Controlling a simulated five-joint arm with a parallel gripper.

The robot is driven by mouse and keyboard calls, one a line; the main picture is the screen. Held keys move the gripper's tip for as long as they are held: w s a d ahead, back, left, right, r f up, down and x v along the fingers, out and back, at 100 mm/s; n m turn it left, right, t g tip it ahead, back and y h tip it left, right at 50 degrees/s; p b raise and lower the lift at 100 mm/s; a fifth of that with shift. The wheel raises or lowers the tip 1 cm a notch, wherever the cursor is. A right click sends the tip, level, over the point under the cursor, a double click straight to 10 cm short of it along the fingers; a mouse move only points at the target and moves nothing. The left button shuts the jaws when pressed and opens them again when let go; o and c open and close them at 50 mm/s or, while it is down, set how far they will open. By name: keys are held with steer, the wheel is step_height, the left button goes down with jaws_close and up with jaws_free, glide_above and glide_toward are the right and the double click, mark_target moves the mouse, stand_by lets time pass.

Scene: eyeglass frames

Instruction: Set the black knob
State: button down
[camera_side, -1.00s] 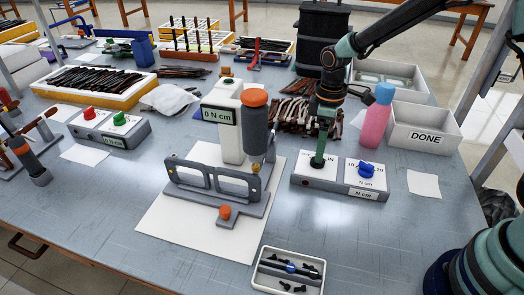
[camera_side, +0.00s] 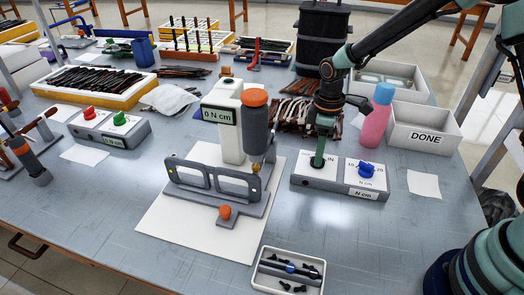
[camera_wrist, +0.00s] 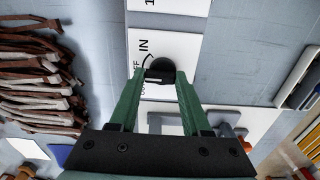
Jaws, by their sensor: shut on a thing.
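The black knob (camera_wrist: 160,72) shows in the wrist view on a white dial plate marked "IN", with other lettering partly hidden. My gripper (camera_wrist: 158,84) has its green fingers on both sides of the knob and is shut on it. In the side view my gripper (camera_side: 317,163) points down onto the left dial of the grey control box (camera_side: 340,190). It hides most of the black knob there. A blue knob (camera_side: 366,170) sits on the right dial of the same box, with "N cm" below it.
A grey fixture with an eyeglass frame (camera_side: 210,181) stands left of the box, beside a white post reading "0 N cm" (camera_side: 221,117). A pink bottle (camera_side: 375,118) and the DONE bin (camera_side: 424,128) stand behind right. A parts tray (camera_side: 290,270) lies in front.

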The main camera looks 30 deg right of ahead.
steer(key=shift+m, duration=0.3)
steer(key=m, duration=0.4)
steer(key=shift+r+m, duration=0.1)
steer(key=shift+m, duration=0.3)
steer(key=m, duration=0.4)
steer(key=shift+s, duration=0.15)
steer(key=shift+m, duration=0.3)
steer(key=shift+c, duration=1.8)
jaws_free()
step_height(320, 180, up, 12)
